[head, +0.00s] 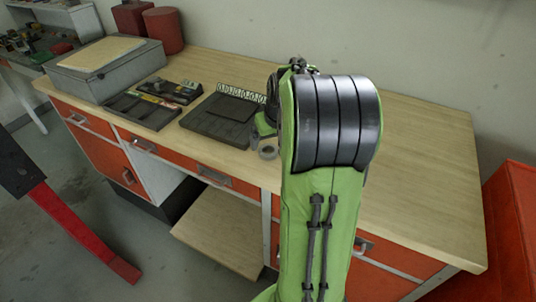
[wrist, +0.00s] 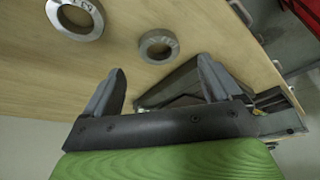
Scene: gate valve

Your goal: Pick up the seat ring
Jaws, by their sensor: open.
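Two metal rings lie flat on the wooden bench top in the wrist view. The larger ring (wrist: 75,18), with markings on its face, is at the upper left, cut by the picture edge. The smaller ring (wrist: 158,46) is at the upper middle. I cannot tell for certain which one is the seat ring. My gripper (wrist: 160,68) is open, and nothing shows held in it. The smaller ring appears just beyond the fingertips, between their lines, apart from both.
The wooden bench (head: 425,150) is clear on the right. On the left are a dark flat case (head: 213,126), a tool tray (head: 140,112), a grey box (head: 105,75) and red canisters (head: 163,32). An orange cabinet (head: 510,225) stands at the right.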

